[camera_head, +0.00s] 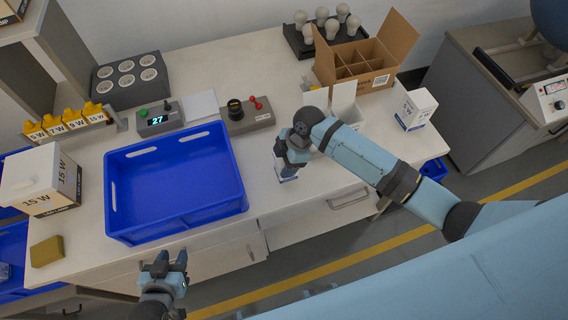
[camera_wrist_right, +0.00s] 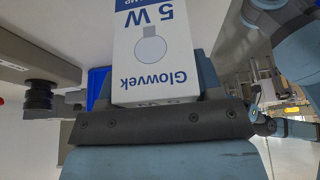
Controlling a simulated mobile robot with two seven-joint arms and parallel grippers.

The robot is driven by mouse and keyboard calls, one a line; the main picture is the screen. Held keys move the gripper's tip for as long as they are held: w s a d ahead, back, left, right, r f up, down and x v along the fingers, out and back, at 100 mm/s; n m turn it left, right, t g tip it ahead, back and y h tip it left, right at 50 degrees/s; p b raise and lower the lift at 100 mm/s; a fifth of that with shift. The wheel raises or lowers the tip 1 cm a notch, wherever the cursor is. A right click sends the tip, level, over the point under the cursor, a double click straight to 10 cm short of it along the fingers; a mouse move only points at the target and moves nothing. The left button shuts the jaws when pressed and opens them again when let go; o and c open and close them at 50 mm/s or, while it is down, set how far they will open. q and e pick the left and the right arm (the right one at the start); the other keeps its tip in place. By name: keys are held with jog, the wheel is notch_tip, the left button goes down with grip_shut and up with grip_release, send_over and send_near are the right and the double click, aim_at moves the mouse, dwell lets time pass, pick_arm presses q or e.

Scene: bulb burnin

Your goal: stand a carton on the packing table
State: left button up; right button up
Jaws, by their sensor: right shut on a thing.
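My right gripper (camera_head: 288,163) is over the front of the packing table (camera_head: 270,215), right of the blue crate. It is shut on a white and blue carton (camera_wrist_right: 155,55), which reads "Glowvek 5 W" upside down in the right wrist view. In the head view only a small part of this carton (camera_head: 287,174) shows below the fingers; whether it touches the tabletop cannot be told. My left gripper (camera_head: 170,260) is open and empty in front of the table's edge. Another white carton (camera_head: 415,108) stands at the table's right end.
An empty blue crate (camera_head: 225,205) fills the table's middle left. A divided cardboard box (camera_head: 380,80), a bulb tray (camera_head: 296,42), a socket block (camera_head: 103,96) and a switch box (camera_head: 262,122) stand behind. A 15 W carton (camera_head: 25,190) and a yellow sponge (camera_head: 47,251) are at left.

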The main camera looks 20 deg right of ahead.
jog(key=shift+f, duration=1.05)
jog(key=shift+f, duration=0.15)
jog(key=o, duration=0.9)
jog(key=shift+o, duration=0.2)
jog(key=v, duration=1.2)
jog(key=shift+b, duration=0.35)
